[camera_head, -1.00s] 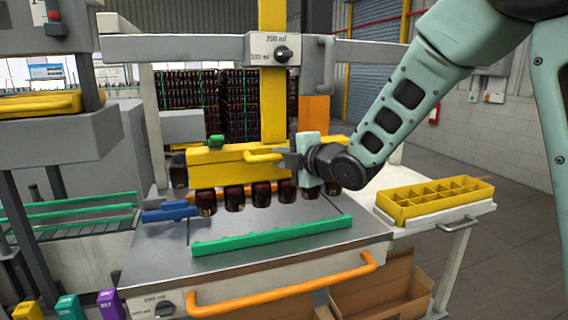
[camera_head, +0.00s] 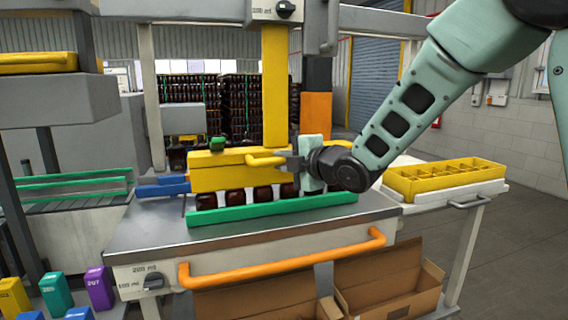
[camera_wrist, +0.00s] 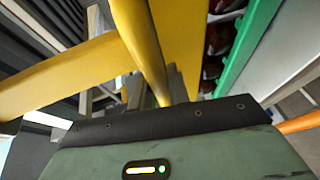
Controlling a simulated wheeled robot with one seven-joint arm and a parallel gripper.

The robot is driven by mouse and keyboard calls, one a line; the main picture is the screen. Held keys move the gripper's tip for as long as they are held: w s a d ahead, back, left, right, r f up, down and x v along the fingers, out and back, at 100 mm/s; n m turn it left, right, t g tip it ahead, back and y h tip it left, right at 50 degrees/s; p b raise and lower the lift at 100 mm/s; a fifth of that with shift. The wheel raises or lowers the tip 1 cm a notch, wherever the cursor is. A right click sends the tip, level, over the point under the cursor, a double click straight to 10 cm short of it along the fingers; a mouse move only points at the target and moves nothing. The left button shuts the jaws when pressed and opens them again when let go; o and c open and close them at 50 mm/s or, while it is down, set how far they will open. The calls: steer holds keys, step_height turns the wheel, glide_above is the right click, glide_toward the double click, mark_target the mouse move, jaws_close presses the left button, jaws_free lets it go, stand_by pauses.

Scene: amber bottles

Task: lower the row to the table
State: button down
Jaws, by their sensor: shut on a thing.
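The row of dark amber bottles (camera_head: 262,193) hangs under the yellow lifting head (camera_head: 218,175). The bottles show just behind the green rail (camera_head: 270,208), which hides their bottoms, so I cannot tell whether they touch the steel table (camera_head: 150,228). My gripper (camera_head: 293,163) is at the right end of the head's yellow handle (camera_head: 265,160) and is shut on it. In the wrist view the handle (camera_wrist: 142,45) runs down to my gripper, with some bottles (camera_wrist: 217,38) beside the green rail (camera_wrist: 250,40).
A blue pusher (camera_head: 163,187) lies left of the row. A yellow divided crate (camera_head: 445,180) stands on a side cart at the right. An orange bar (camera_head: 280,260) runs along the table's front, with open cardboard boxes (camera_head: 385,285) below. The tabletop before the rail is clear.

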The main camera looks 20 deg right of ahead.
steer(key=shift+s+f, duration=0.1)
steer(key=shift+f, duration=0.45)
steer(key=c, duration=1.3)
jaws_free()
steer(key=shift+r, duration=0.1)
steer(key=shift+r, duration=0.1)
steer(key=b+v, duration=0.2)
steer(key=v, duration=1.5)
steer(key=shift+d+r+b, duration=0.1)
steer(key=shift+r+b, duration=0.05)
steer(key=shift+b, duration=0.15)
